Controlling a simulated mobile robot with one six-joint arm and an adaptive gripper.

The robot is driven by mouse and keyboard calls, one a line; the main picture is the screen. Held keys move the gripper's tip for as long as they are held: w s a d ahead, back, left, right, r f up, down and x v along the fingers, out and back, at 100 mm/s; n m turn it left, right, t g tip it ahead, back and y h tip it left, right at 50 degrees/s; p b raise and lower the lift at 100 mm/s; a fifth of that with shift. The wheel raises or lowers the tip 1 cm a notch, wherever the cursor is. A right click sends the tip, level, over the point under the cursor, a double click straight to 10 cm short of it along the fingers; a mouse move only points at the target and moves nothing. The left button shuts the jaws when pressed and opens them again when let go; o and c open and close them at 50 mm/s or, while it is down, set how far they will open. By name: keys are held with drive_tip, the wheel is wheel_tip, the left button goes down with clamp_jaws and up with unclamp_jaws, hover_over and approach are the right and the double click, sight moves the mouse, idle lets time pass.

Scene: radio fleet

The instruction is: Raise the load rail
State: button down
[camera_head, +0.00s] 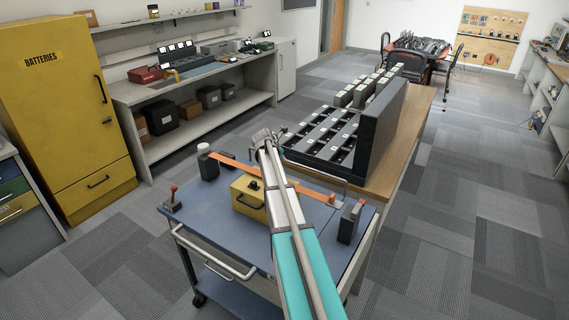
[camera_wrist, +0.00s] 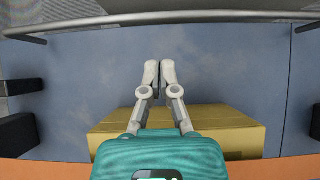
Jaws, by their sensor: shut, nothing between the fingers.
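A long flat orange bar, apparently the load rail (camera_head: 312,191), lies across the blue cart top (camera_head: 186,203). It runs behind a yellow box (camera_head: 243,203) with a dark handle, and my arm crosses in front of it. In the wrist view the orange bar (camera_wrist: 40,170) shows along the bottom edge, partly hidden by my gripper body. My gripper (camera_wrist: 160,66) is shut and empty, pointing over the cart top beyond the edge of the box (camera_wrist: 228,133).
Dark posts stand near the cart's left (camera_head: 208,167) and right (camera_head: 350,223) ends. A red-topped lever (camera_head: 172,200) stands at the left corner. A metal handle (camera_wrist: 170,17) runs along the cart edge. A wooden table (camera_head: 405,135) with a radio rack adjoins behind.

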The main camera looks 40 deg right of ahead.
drive_tip(key=shift+b+x, duration=3.75)
drive_tip(key=shift+x, duration=1.2)
wheel_tip(320, 180, up, 9)
drive_tip(key=p, duration=0.8)
drive_tip(key=shift+p, duration=0.4)
drive_tip(key=shift+f, duration=0.1)
drive_tip(key=p+v, duration=0.7)
drive_tip(key=v, duration=0.3)
drive_tip(key=shift+p, duration=0.3)
